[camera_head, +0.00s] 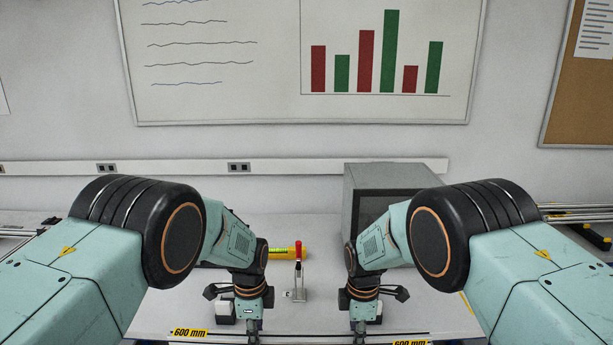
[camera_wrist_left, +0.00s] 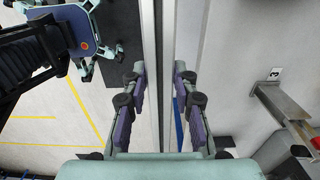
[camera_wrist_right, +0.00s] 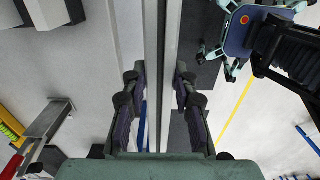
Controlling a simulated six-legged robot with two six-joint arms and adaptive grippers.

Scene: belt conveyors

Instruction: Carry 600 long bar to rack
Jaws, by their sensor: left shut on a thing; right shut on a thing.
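A long grey bar (camera_wrist_left: 149,60) runs lengthwise between the fingers in the left wrist view, and also in the right wrist view (camera_wrist_right: 151,50). In the head view only a thin dark line of it shows low in the picture, partly hidden by my grippers. My left gripper (camera_wrist_left: 160,95) is shut on the bar. My right gripper (camera_wrist_right: 160,95) is shut on it too, further right along its length. Both wrist views show floor on one side of the bar and the pale bench top on the other. The bar's ends are not clearly visible.
Yellow "600 mm" labels (camera_head: 189,332) show at the bottom. A grey box (camera_head: 375,181) stands at the back right. Metal profiles lie at the right (camera_head: 575,214).

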